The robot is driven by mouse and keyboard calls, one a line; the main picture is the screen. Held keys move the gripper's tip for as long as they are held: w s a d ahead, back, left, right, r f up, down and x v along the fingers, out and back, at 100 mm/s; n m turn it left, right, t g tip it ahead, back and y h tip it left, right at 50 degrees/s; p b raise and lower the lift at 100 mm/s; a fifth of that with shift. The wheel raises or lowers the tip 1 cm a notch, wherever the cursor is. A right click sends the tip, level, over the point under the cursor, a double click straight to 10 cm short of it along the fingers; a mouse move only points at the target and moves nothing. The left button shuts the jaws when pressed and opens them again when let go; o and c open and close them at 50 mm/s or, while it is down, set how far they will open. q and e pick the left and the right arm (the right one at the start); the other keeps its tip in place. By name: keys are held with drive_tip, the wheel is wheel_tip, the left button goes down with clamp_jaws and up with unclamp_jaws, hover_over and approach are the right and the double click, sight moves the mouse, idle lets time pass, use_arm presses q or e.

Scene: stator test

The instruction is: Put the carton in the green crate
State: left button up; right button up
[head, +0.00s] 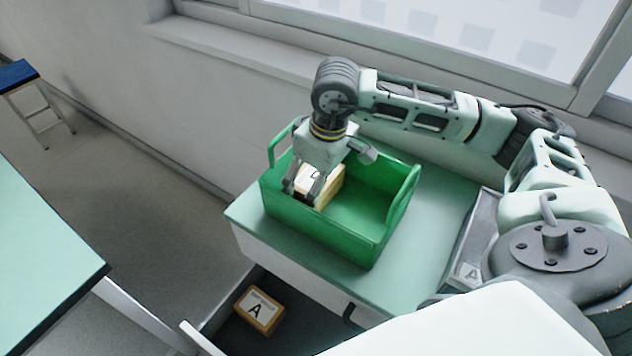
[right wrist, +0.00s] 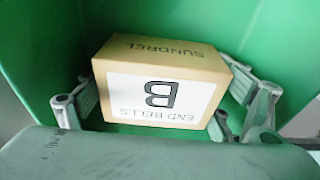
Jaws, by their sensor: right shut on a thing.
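The green crate (head: 362,240) stands on a small green-topped cabinet below the window. My right gripper (head: 307,194) reaches down into the left part of the crate, shut on a tan carton (head: 328,188) with a white label. In the right wrist view the carton (right wrist: 165,80) lies between the two fingers of the right gripper (right wrist: 172,108); its label shows a large B and "END BELLS". Green crate walls (right wrist: 60,30) surround it there. Whether the carton touches the crate floor cannot be told. My left gripper is in neither view.
An open drawer (head: 222,338) below the cabinet top holds another tan carton (head: 259,310), labelled A. A grey bin (head: 470,245) stands right of the crate. A green table (head: 40,260) is at left, a blue-topped stool (head: 18,75) far left.

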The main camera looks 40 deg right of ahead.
drive_tip(key=shift+f, duration=0.15)
drive_tip(key=o, duration=1.4)
drive_tip(key=shift+c, duration=0.2)
drive_tip(key=shift+r, duration=0.35)
drive_tip(key=r, duration=0.4)
drive_tip(key=s+r, duration=0.1)
drive_tip(key=r, duration=0.6)
drive_tip(key=shift+s+d+r+b, duration=0.3)
drive_tip(key=shift+b, duration=0.05)
